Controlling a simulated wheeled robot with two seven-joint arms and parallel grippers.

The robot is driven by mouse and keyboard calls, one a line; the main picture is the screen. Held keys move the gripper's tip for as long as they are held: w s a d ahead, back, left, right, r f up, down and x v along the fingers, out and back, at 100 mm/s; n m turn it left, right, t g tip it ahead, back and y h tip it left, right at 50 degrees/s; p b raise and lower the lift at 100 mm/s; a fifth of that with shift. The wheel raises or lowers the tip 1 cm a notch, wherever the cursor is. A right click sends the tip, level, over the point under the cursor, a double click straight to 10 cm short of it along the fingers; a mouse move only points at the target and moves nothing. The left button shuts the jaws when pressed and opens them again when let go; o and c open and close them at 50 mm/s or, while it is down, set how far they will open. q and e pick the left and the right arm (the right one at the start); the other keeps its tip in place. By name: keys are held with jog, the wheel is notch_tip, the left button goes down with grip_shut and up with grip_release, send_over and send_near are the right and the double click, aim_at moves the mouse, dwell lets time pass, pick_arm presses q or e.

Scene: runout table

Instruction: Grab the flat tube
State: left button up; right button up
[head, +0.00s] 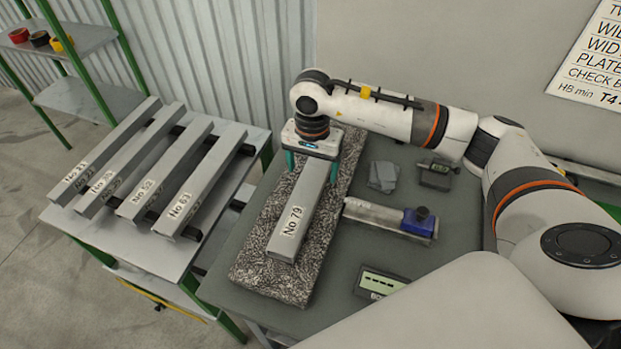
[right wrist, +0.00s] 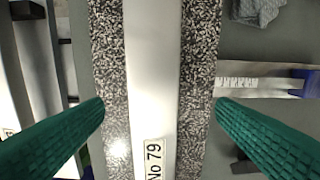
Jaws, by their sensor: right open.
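The flat tube (head: 302,208) is a long light grey bar labelled No 79. It lies lengthwise on a black-and-white speckled pad (head: 252,258) on the grey table. My right gripper (head: 311,166) is over the far part of the tube, with its teal fingers open. In the right wrist view the tube (right wrist: 153,70) runs between the two spread green fingers (right wrist: 160,103), with a gap on each side and pad showing there. The gripper's body hides the tube's far end in the head view. My left gripper is in neither view.
A side table (head: 150,243) at left carries several similar numbered bars (head: 200,186). Right of the pad lie a measuring tool with a blue slider (head: 417,222), grey cloths (head: 383,177), a small device (head: 437,173) and a display box (head: 378,283). A green-framed shelf holds tape rolls (head: 39,39).

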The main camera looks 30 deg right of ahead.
aim_at(310, 182)
jog(key=shift+f, duration=0.5)
jog(key=shift+w+f, duration=0.15)
jog(key=shift+f, duration=0.1)
jog(key=f+p, duration=0.1)
jog(key=f, duration=0.1)
jog(key=w+f+p, duration=0.1)
jog(key=f+p, duration=0.1)
jog(key=shift+d+f, duration=0.1)
jog(key=shift+f, duration=0.5)
jog(key=c, duration=1.2)
jog(key=shift+c, duration=1.3)
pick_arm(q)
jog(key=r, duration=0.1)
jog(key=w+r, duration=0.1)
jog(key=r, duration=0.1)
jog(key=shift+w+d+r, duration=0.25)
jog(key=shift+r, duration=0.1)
pick_arm(e)
jog(key=shift+w, duration=0.1)
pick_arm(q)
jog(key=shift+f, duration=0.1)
pick_arm(e)
jog(key=shift+r, duration=0.15)
